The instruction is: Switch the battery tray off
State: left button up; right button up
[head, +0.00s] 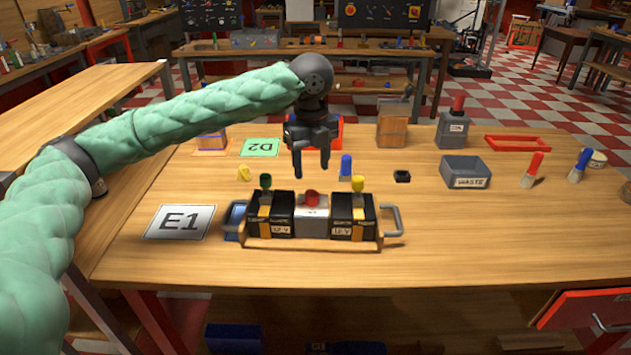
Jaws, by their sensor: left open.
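The battery tray (312,243) stands on the near middle of the wooden table, with a grey handle at each end. It holds two black 12 V batteries, the left one (270,214) and the right one (353,216). Between them is a pale switch box (312,222) with a red knob (311,198) on top; I cannot tell its setting. A green-topped post rises by the left battery and a yellow-topped post by the right one. My left gripper (311,172) is open and empty, pointing down above and slightly behind the red knob, apart from it. My right gripper is out of view.
An E1 card (180,222) lies left of the tray and a green D2 card (260,147) behind. A grey WASTE bin (466,172), a red frame (517,142) and brushes stand to the right. The table front is clear.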

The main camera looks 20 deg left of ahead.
aim_at(311, 193)
pick_arm(q)
jog(key=shift+s+f, duration=0.3)
jog(key=shift+f, duration=0.05)
jog(key=f, duration=0.5)
jog(key=shift+w, duration=0.2)
jog(key=shift+f, duration=0.75)
jog(key=shift+s, duration=0.1)
jog(key=shift+r, duration=0.1)
jog(key=c, duration=1)
